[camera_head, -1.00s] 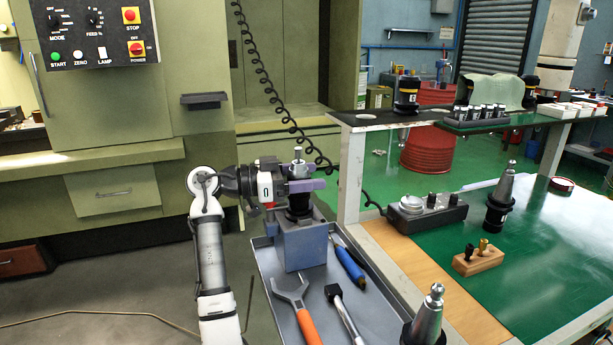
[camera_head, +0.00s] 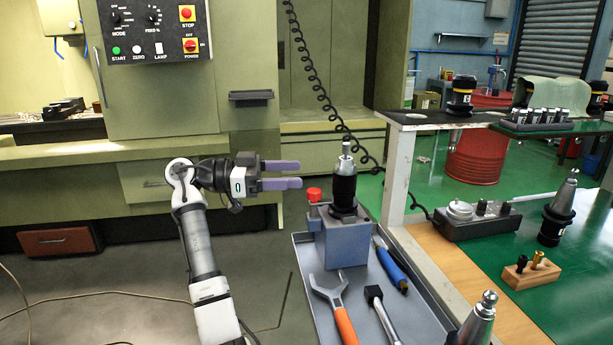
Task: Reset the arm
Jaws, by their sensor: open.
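My gripper (camera_head: 282,175) is open and empty, pointing right, with its two purple fingers apart one above the other. It is to the left of a black tool holder (camera_head: 344,185) with a silver tip and does not touch it. The tool holder stands upright in a blue-grey block (camera_head: 346,240) on the grey tray. A red knob (camera_head: 313,194) is at the left side of the block, below and right of my fingers.
The grey tray (camera_head: 306,262) holds an orange-handled wrench (camera_head: 337,307), a blue-handled tool (camera_head: 392,270) and a black-headed tool (camera_head: 378,305). The cart (camera_head: 405,180) stands to the right. A green machine (camera_head: 160,90) is behind. Open floor lies at the left.

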